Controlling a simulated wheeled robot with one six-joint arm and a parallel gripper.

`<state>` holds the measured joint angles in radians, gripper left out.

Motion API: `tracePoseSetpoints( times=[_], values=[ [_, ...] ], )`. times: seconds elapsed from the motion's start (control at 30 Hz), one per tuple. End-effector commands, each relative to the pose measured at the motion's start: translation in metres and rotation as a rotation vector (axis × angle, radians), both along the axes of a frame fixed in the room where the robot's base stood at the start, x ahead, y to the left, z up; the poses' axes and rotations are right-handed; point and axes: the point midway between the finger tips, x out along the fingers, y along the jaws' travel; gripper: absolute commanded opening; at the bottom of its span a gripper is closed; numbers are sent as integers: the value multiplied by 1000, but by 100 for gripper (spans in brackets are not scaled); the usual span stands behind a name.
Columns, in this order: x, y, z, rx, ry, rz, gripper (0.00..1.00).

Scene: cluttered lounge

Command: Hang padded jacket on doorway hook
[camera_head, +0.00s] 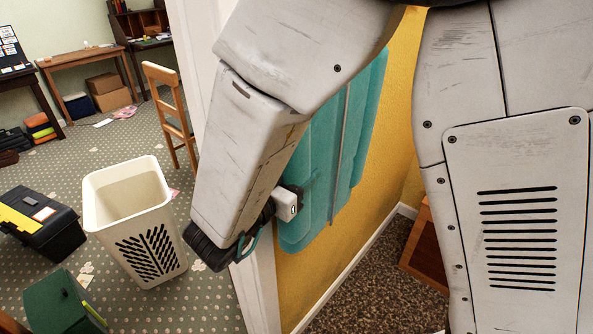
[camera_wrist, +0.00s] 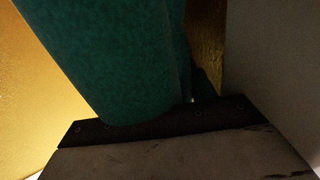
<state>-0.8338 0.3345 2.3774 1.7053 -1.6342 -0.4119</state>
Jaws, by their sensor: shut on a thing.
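The teal padded jacket (camera_head: 325,160) hangs upright and flat against or very close to the yellow wall beside the doorway. Its top and left side are partly hidden behind my arm. My gripper (camera_head: 296,202) is at the jacket's lower left part and is shut on it; the fingertips are mostly hidden. The jacket also fills the upper left of the wrist view (camera_wrist: 115,60), right above the dark edge of my gripper. The doorway hook is not visible, and I cannot tell whether the jacket touches it.
The white door frame (camera_head: 259,290) stands left of the yellow wall (camera_head: 345,240). A cream basket (camera_head: 128,190), black toolbox (camera_head: 45,225), green box (camera_head: 65,305) and wooden chair (camera_head: 172,110) stand on the patterned carpet. A wooden piece (camera_head: 428,250) is low at right.

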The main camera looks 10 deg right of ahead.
Motion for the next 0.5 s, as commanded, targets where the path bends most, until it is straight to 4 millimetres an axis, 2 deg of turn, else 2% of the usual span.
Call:
tracePoseSetpoints(
  times=[0.23, 0.27, 0.3, 0.33, 0.37, 0.5],
  values=[
    [0, 0, 1, 0, -1, 0, 14],
    [0, 0, 1, 0, -1, 0, 58],
    [0, 0, 1, -1, -2, 0, 69],
    [0, 0, 1, 0, -1, 0, 77],
    [0, 0, 1, 0, -1, 0, 80],
    [0, 0, 0, -1, -1, 0, 80]
  ],
)
